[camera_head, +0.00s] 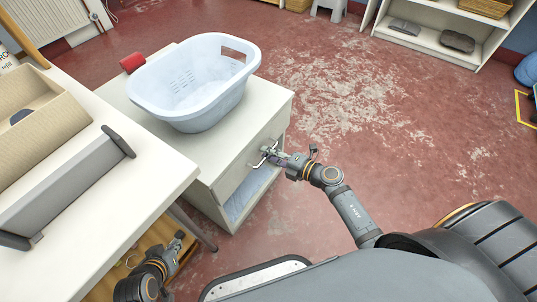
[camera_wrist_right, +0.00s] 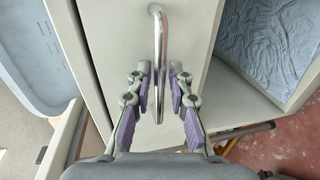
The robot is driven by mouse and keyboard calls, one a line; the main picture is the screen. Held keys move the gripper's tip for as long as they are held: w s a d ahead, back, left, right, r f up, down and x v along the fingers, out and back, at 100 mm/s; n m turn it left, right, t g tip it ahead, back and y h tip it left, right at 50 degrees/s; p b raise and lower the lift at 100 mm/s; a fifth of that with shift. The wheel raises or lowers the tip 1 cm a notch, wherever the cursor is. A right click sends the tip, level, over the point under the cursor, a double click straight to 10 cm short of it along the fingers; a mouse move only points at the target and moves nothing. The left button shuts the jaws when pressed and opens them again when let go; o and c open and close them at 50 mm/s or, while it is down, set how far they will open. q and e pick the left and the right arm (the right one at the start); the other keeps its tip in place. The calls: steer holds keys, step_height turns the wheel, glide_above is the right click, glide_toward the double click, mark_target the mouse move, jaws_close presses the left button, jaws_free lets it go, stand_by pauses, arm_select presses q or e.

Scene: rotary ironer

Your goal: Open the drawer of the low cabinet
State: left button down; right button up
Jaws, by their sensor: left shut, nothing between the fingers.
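The low cabinet (camera_head: 270,112) is pale, and its drawer front (camera_head: 228,183) looks flush with the cabinet. The drawer has a chrome bar handle (camera_head: 257,163), also seen close up in the right wrist view (camera_wrist_right: 158,40). My right gripper (camera_head: 270,152) is at the handle. In the right wrist view its purple-padded fingers (camera_wrist_right: 159,85) are open, one on each side of the bar, with gaps visible. My left gripper (camera_head: 178,238) is shut and empty, low beside the table, away from the cabinet.
A light blue laundry basket (camera_head: 190,108) and a red roll-like object (camera_head: 132,62) sit on the cabinet. Folded blue cloth (camera_head: 247,192) lies in the open compartment below the drawer. A white table (camera_head: 150,168) stands at left. The red floor (camera_head: 400,150) to the right is clear.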

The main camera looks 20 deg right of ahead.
steer(key=shift+w+a, duration=0.1)
steer(key=shift+w, duration=0.05)
steer(key=shift+c, duration=0.2)
jaws_close()
